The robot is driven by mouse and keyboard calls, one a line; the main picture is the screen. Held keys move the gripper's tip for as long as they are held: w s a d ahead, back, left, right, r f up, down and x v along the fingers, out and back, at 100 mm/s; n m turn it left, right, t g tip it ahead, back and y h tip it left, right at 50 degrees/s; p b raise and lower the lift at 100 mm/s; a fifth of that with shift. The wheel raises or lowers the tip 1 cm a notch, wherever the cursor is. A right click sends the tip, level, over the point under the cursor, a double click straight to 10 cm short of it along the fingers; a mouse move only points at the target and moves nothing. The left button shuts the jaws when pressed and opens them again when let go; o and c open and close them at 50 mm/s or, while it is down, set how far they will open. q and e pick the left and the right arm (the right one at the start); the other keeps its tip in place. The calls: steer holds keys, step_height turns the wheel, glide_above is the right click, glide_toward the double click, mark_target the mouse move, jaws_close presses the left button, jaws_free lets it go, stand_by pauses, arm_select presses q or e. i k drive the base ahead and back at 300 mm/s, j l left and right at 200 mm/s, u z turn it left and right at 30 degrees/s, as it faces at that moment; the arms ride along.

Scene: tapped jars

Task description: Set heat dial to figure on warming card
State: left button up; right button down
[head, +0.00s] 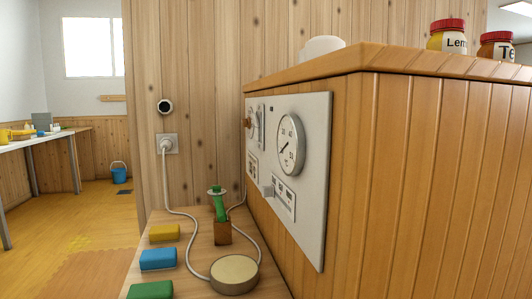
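A grey-white panel (315,215) is set on the left face of the wooden counter, seen at a steep angle. It carries a round white dial face (291,144) with figures and a dark pointer aimed to the lower left. A brown knob (247,123) sticks out near the panel's left edge. A small light block (267,190) juts out lower down, beside a marked strip (284,198). I cannot tell which of these is the heat dial, and I cannot make out a warming card for certain. Neither of my grippers is in view.
A low shelf holds yellow (164,232), blue (158,259) and green (150,290) blocks, a corded round plate (234,275) and a green item in a brown holder (222,234). Jars (447,38) (497,46) stand on the counter top (420,60). Floor at left is open.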

mark_target(246, 122)
steer(key=j+z, duration=0.2)
steer(key=j, duration=0.35)
steer(key=j+z, duration=0.2)
steer(key=j, duration=0.35)
steer(key=j+z, duration=0.2)
steer(key=j, duration=0.35)
steer(key=k+j+z, duration=0.2)
steer(key=j, duration=0.35)
steer(key=j+z, duration=0.2)
steer(key=j, duration=0.35)
steer(key=k, duration=0.05)
